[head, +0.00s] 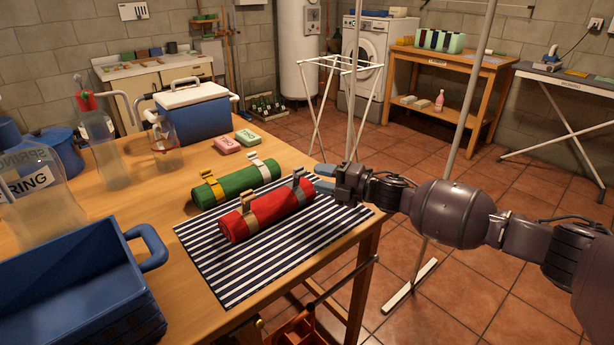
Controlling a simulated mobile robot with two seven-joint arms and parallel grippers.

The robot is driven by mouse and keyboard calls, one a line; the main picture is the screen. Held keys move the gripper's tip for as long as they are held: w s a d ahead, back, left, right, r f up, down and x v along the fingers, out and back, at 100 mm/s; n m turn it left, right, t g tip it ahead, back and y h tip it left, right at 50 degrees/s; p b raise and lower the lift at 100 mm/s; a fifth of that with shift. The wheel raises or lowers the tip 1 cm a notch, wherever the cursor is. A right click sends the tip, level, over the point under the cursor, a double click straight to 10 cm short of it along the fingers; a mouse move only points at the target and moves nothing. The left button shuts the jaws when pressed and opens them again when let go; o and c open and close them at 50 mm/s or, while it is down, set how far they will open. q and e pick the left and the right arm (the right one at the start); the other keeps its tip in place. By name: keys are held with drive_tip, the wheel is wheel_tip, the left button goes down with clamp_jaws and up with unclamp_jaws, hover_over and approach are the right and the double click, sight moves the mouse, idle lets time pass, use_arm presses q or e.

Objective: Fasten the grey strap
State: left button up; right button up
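A red roll (272,209) lies on a striped mat (240,283) on the wooden table. The grey strap (303,186) goes around its right end, with its end or buckle standing up from the top. A beige strap (248,219) goes around its left part, also with a piece standing up. A green roll (238,183) lies behind with a yellow strap (213,188) and a white strap (265,171). My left gripper is not in view.
A blue crate (75,275) stands at the front left. Bottles (100,150), a blue pot (62,150) and a blue cooler (195,118) stand behind. Pink (226,145) and green (248,137) packets lie behind the rolls. The mat's front part is clear.

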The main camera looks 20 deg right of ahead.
sight(299, 180)
drive_tip(key=x, duration=0.4)
clamp_jaws()
idle(0.4)
